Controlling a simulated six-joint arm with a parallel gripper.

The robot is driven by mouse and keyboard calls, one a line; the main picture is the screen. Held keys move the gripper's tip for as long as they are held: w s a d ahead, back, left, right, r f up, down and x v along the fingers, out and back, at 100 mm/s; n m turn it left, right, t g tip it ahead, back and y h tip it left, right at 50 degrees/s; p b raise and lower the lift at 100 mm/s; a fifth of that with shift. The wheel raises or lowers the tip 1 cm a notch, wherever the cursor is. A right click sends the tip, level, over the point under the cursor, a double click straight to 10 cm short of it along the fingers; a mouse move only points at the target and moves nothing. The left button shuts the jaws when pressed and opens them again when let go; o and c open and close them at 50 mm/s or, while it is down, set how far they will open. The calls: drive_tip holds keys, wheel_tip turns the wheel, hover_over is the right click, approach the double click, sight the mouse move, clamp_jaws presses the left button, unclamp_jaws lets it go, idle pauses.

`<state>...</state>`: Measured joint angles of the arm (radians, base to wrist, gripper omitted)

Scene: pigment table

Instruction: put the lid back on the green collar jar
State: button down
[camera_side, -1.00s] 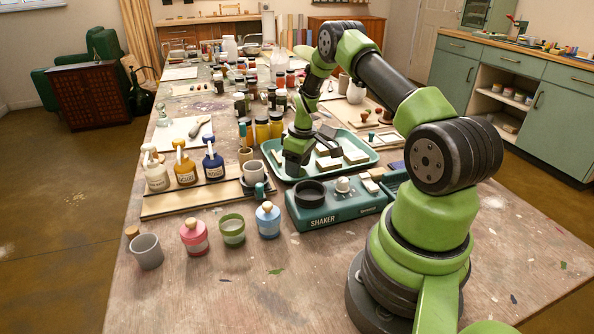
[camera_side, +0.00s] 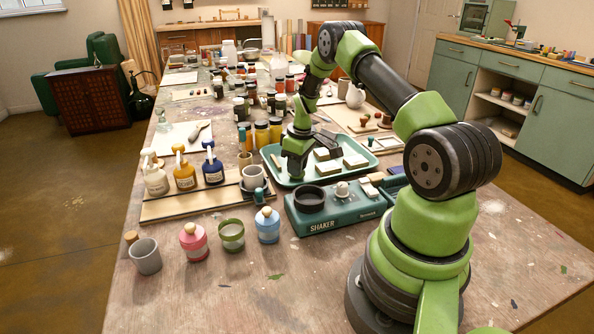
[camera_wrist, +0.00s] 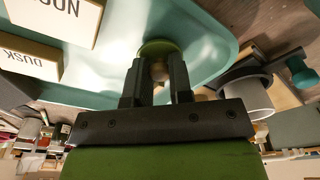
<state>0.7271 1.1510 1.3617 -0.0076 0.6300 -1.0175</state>
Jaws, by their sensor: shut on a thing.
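The green collar jar (camera_side: 231,236) stands upright and open on the table, between a pink lidded jar (camera_side: 194,241) and a blue lidded jar (camera_side: 267,225). My gripper (camera_wrist: 158,78) is shut on the wooden knob of a green lid (camera_wrist: 158,47), which shows between and beyond the fingers in the wrist view. In the side view my gripper (camera_side: 293,175) is over the left part of the teal tray (camera_side: 372,160), behind and right of the open jar. The lid is not clear there, and I cannot tell whether it touches the tray.
Pale labelled blocks (camera_side: 355,161) lie in the tray. The green shaker (camera_side: 335,212) stands in front of it. An open grey pot (camera_side: 145,256) is left of the pink jar.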

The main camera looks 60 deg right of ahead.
sight(291, 177)
wheel_tip(291, 177, up, 7)
drive_tip(key=a+r+n, duration=0.3)
drive_tip(key=a+n, duration=0.3)
drive_tip(key=a, duration=2)
drive_tip(key=shift+y, duration=0.3)
drive_tip(key=shift+w+a+f, duration=0.1)
drive_tip(key=shift+w+f, duration=0.15)
drive_tip(key=shift+f, duration=1.2)
drive_tip(key=shift+w+a+f, duration=0.1)
drive_tip(key=shift+w+f, duration=0.1)
drive_tip(key=shift+f, duration=1.25)
drive_tip(key=shift+f, duration=0.15)
drive_tip(key=shift+c, duration=2.4)
unclamp_jaws()
